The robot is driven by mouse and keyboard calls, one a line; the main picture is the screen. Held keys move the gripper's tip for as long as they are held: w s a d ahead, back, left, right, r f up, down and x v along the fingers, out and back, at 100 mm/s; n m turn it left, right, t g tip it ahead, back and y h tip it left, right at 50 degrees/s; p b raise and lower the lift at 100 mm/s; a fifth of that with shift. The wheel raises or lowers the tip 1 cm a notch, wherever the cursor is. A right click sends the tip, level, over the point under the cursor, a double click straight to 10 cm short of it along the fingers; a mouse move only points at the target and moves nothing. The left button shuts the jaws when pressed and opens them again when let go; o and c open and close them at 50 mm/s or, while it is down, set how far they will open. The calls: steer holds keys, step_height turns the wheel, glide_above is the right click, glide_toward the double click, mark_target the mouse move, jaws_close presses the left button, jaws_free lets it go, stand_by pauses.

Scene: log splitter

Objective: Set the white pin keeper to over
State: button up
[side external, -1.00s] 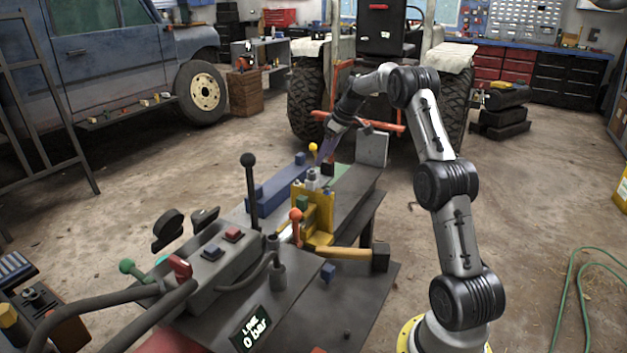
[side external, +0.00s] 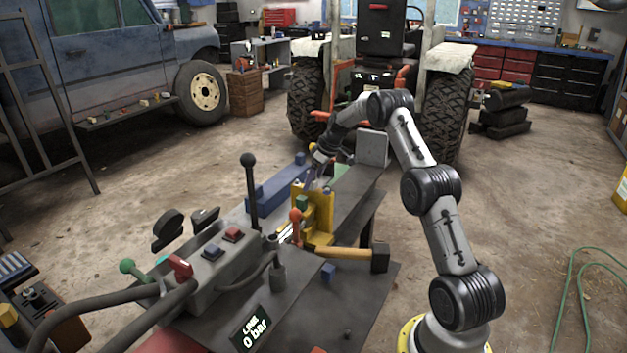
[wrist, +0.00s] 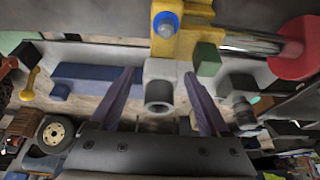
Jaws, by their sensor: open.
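The white pin keeper (wrist: 160,92), a pale block with a round ring end, shows in the wrist view against the yellow bracket (wrist: 183,42). A blue-topped pin (wrist: 166,24) stands on the bracket beyond it. My gripper (wrist: 160,74) is open, with one purple finger on each side of the keeper. I cannot tell whether the fingers touch it. In the side view my gripper (side external: 311,180) is low at the top of the yellow bracket (side external: 319,212) and mostly hides the keeper.
A green block (wrist: 207,60) sits close to the right finger. An orange-knobbed lever (side external: 295,215), a tall black-knobbed lever (side external: 249,162) and a wooden-handled hammer (side external: 345,252) are near the bracket. A long blue block (side external: 279,190) lies behind.

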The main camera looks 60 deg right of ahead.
jaws_close()
stand_by(1.3)
